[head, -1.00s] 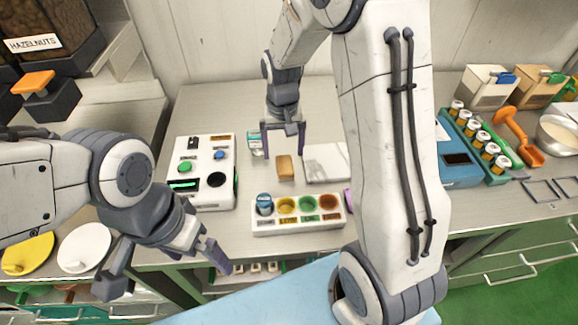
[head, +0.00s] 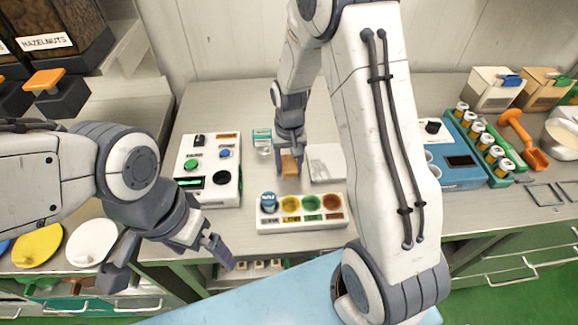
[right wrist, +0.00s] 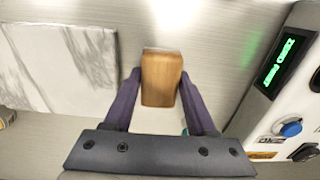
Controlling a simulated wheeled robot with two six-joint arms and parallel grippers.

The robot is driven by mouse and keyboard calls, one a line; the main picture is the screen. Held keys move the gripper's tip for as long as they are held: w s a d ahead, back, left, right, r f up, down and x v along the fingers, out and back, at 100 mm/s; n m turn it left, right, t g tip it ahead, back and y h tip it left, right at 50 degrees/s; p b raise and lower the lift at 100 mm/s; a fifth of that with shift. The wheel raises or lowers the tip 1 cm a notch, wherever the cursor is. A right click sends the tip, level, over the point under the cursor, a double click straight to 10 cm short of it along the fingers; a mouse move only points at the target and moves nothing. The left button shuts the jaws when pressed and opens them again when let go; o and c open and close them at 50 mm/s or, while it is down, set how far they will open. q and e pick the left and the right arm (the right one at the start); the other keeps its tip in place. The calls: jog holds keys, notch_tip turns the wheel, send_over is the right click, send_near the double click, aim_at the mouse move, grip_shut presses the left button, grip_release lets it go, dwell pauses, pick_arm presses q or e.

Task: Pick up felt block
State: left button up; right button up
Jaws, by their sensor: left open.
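The felt block (head: 290,165) is a small orange-brown block on the table, behind the row of coloured cups. It also shows upright in the middle of the right wrist view (right wrist: 161,78). My right gripper (head: 291,168) is down over the block, with one finger on each side of it. In the right wrist view its fingers (right wrist: 161,82) are apart, with narrow gaps beside the block, so it looks open. My left gripper (head: 175,268) is open and empty at the front left, near the table edge.
A white control box (head: 208,170) stands left of the block. A marble slab (head: 326,163) lies to its right. A white tray of cups (head: 301,213) is in front, and a small jar (head: 262,141) stands behind left.

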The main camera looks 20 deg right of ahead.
aim_at(293, 163)
jog(key=shift+r, duration=0.45)
jog(key=r, duration=0.2)
jog(key=r+b, duration=0.1)
jog(key=shift+s+d+r, duration=0.2)
jog(key=shift+d+r, duration=0.2)
jog(key=s+d+r+b, duration=0.1)
jog(key=s+d+r, duration=0.5)
jog(key=d, duration=0.2)
jog(key=shift+s+d+r, duration=0.15)
jog(key=shift+d+r, duration=0.05)
jog(key=shift+d, duration=0.2)
jog(key=o, duration=0.6)
jog(key=c, duration=0.4)
